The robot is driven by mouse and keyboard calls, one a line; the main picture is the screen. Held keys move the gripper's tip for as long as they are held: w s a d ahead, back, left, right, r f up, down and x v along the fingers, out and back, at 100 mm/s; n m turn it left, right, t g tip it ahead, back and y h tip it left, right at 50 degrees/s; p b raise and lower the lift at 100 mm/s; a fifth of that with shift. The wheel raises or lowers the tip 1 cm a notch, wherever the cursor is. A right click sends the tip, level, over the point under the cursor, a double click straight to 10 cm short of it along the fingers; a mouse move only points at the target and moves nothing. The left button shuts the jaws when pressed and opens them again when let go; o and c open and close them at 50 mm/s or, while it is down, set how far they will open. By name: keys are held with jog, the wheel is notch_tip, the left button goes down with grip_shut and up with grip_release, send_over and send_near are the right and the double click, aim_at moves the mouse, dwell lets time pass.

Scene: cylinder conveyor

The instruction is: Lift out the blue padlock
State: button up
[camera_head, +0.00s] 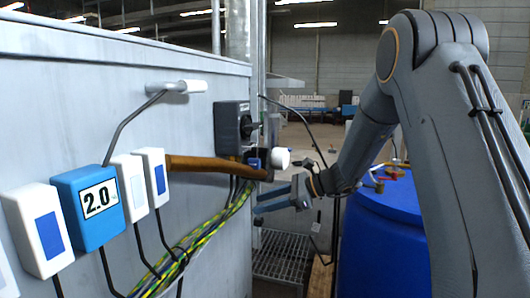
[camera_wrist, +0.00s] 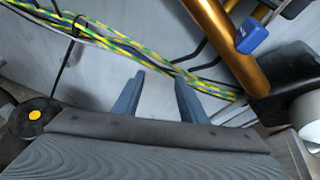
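The blue padlock (camera_wrist: 252,37) shows at the upper right of the wrist view, in front of a copper-coloured pipe. In the head view, a small blue patch (camera_head: 252,162), which looks like the padlock, sits under the dark switch box (camera_head: 233,126), beside a white round end. Its shackle is only partly clear. My gripper (camera_head: 258,201) is below and a little right of it in the head view, apart from it. In the wrist view my gripper's (camera_wrist: 157,90) two blue-grey fingers are spread with nothing between them.
Green-yellow cables (camera_head: 207,240) run down the grey cabinet (camera_head: 110,95) close to my fingers. The copper pipe (camera_head: 205,164) and the white round end (camera_head: 281,158) are near the padlock. A blue barrel (camera_head: 383,245) stands below my arm at the right.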

aim_at(260, 160)
jog(key=w+r+m+t+y+p, duration=0.1)
jog(key=w+r, duration=0.1)
jog(key=r, duration=0.1)
jog(key=w+r+m+t+y+p, duration=0.1)
jog(key=w+r, duration=0.2)
jog(key=r, duration=0.1)
jog(key=w+d+r+m+t+y+p, duration=0.1)
jog(key=w+r+p, duration=0.1)
jog(key=w+r, duration=0.1)
jog(key=shift+w+r, duration=0.2)
jog(key=shift+r, duration=0.2)
jog(key=p+x, duration=0.3)
jog(key=x, duration=0.5)
jog(key=shift+r, duration=0.25)
jog(key=shift+s, duration=0.1)
grip_shut()
